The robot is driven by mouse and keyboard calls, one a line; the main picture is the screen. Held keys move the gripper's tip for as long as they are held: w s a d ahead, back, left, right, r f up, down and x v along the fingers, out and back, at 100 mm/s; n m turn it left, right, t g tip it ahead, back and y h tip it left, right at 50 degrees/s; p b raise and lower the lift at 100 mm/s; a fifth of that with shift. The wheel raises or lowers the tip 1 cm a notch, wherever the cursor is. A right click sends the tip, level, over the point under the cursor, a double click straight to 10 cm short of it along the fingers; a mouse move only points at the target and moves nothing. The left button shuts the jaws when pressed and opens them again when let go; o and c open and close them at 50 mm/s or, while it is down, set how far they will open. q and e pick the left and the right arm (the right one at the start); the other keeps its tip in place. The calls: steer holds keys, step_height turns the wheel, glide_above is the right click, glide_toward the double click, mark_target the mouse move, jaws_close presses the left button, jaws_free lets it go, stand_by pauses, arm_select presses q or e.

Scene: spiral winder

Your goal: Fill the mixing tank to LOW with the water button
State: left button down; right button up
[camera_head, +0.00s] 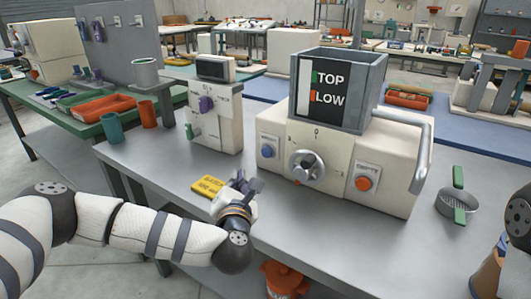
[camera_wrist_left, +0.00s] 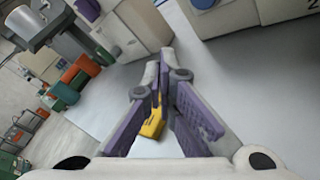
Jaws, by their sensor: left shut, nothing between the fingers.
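The mixing tank (camera_head: 370,105) is an open grey box on top of a cream machine. Its front has a black TOP/LOW panel (camera_head: 330,90) beside a pale strip with a green and a red mark; I cannot make out a liquid level. A blue button (camera_head: 267,151) sits on the machine's front left, a grey handwheel (camera_head: 305,168) in the middle, and an orange button (camera_head: 363,183) on the right. My left gripper (camera_head: 253,186) is shut and empty, in front of the machine and apart from the blue button. It also shows in the left wrist view (camera_wrist_left: 165,65).
A yellow tag (camera_head: 208,186) lies on the bench just left of my left gripper. A smaller cream machine (camera_head: 214,120) with a purple knob stands behind it. A sieve with green handles (camera_head: 458,203) lies to the right. The bench front is largely clear.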

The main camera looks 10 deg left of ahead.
mark_target(267, 152)
arm_select(q)
steer(key=w, duration=0.2)
steer(key=w+d+b, duration=0.1)
steer(key=w, duration=0.1)
steer(key=w+d+f+b, duration=0.1)
steer(key=w, duration=0.1)
steer(key=shift+w+d, duration=0.25)
steer(key=shift+w, duration=0.1)
steer(key=shift+w+d+r+b, duration=0.15)
steer(key=shift+w+r+b, duration=0.15)
steer(key=shift+w, duration=0.15)
steer(key=shift+w+r, duration=0.1)
steer(key=shift+r, duration=0.05)
arm_select(e)
steer(key=shift+g, duration=0.8)
steer(key=s+f, duration=0.3)
steer(key=shift+s+f, duration=0.25)
arm_select(q)
steer(key=shift+w, duration=0.1)
arm_select(e)
steer(key=shift+s, duration=0.1)
arm_select(q)
steer(key=shift+w+d, duration=0.15)
steer(key=shift+w, duration=0.15)
arm_select(e)
steer(key=shift+s+f, duration=0.1)
steer(key=shift+f, duration=0.1)
